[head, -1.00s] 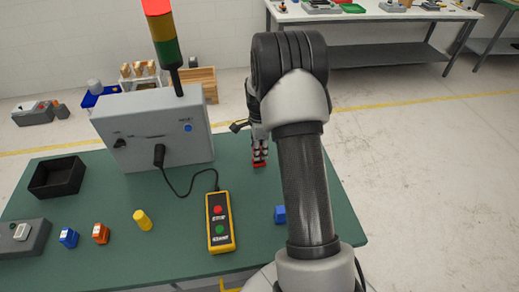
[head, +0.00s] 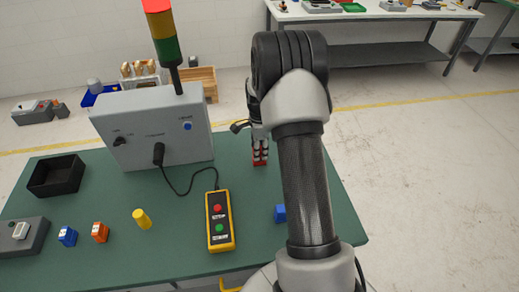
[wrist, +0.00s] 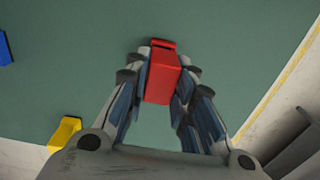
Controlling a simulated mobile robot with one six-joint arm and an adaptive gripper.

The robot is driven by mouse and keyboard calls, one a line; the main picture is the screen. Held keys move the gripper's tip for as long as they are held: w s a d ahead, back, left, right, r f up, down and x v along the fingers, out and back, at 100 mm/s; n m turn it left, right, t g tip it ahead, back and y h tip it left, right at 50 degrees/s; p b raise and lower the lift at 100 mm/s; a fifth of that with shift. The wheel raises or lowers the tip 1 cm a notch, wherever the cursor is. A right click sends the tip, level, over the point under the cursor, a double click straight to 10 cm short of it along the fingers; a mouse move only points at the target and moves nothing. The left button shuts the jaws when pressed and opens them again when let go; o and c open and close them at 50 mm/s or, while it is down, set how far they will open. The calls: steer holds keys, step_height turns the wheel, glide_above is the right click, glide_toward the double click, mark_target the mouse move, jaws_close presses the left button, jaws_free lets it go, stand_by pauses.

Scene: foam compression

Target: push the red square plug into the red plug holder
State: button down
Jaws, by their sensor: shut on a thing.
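My gripper (head: 259,158) points down over the green table, right of the grey control box. It is shut on a red square block (wrist: 162,80), which I take for the plug; the block lies between both fingers in the wrist view. A smaller red part with a dark edge (wrist: 152,43) shows just beyond the block's far end. It may be the red plug holder, but I cannot tell for sure, nor whether the two touch. In the head view only a little red (head: 259,162) shows at the fingertips; the fingers hide the rest.
The grey control box (head: 155,133) with its light tower stands to the left. A yellow pendant (head: 220,222) with a cable lies in front. A blue block (head: 280,213) sits near my arm. Orange (head: 100,232) and yellow (head: 142,219) pieces and a black bin (head: 56,177) are further left.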

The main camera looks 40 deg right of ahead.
steer(key=shift+f+b, duration=0.4)
steer(key=shift+f, duration=0.3)
steer(key=c, duration=1.3)
jaws_free()
steer(key=shift+r, duration=0.1)
steer(key=shift+r+p, duration=2.1)
steer(key=shift+r, duration=0.85)
step_height(320, 180, up, 12)
steer(key=shift+s, duration=0.1)
